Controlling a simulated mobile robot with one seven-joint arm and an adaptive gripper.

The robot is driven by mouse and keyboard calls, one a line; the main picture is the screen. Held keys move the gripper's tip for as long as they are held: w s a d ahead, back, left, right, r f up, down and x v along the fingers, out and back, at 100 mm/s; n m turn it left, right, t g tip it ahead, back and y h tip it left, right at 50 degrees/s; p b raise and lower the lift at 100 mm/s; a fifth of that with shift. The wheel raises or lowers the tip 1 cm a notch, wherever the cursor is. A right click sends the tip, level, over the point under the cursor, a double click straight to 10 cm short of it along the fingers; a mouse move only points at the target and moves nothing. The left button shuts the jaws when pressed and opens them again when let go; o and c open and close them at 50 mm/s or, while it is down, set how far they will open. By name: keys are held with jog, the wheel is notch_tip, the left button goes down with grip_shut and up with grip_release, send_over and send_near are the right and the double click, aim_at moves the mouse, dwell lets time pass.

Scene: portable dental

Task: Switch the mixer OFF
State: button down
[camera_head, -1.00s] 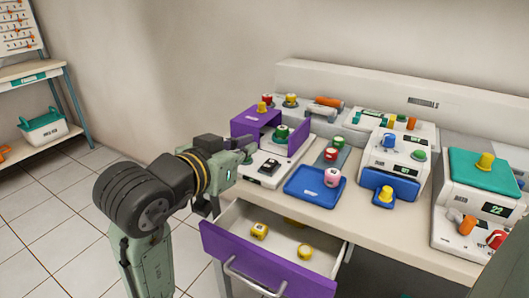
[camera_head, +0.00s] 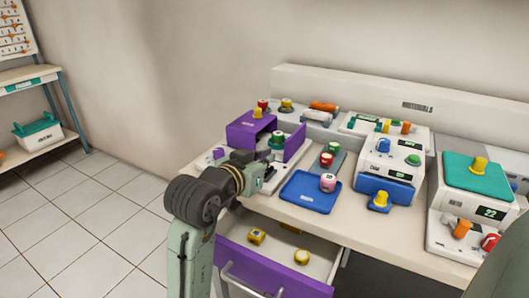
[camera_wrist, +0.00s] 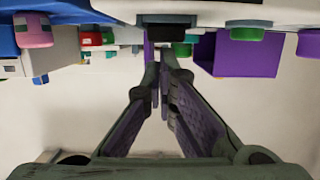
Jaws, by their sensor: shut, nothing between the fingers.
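A low white unit (camera_head: 203,162) stands at the left end of the bench and appears to be the mixer; its label is not readable. In the wrist view, a dark block (camera_wrist: 174,20), which looks like the switch, is beyond the fingertips of my gripper (camera_wrist: 161,78). The gripper is shut and empty. Contact with the switch cannot be told.
A blue tray (camera_head: 300,203) with a pink-and-white jar lies right of my gripper. The purple-fronted drawer (camera_head: 305,288) is open below, with yellow pieces (camera_head: 257,236) inside. The purple hood (camera_head: 245,128) stands close behind. More devices fill the bench at right.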

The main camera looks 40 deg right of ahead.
jog(key=shift+r+p, duration=0.1)
jog(key=shift+p, duration=0.25)
jog(key=shift+w+d+y+p, duration=0.15)
jog(key=shift+y+p, duration=0.35)
jog(key=shift+p, duration=0.6)
jog(key=shift+f+b, duration=0.4)
jog(key=shift+w+d+r+p, duration=0.1)
jog(key=shift+w+d+p, duration=0.05)
jog(key=shift+d, duration=0.25)
jog(key=shift+w+d+r+p, duration=0.1)
jog(key=shift+d+p, duration=0.05)
jog(key=shift+d, duration=0.2)
jog(key=shift+r+p, duration=0.2)
jog(key=shift+p, duration=0.1)
jog(key=r+p, duration=0.3)
jog(key=shift+w+d+r+p, duration=0.15)
jog(key=shift+d+r+p, duration=0.15)
jog(key=shift+r, duration=0.05)
jog(key=b+v, duration=0.1)
jog(key=v, duration=0.9)
jog(key=shift+r+b, duration=0.3)
jog(key=shift+r, duration=0.05)
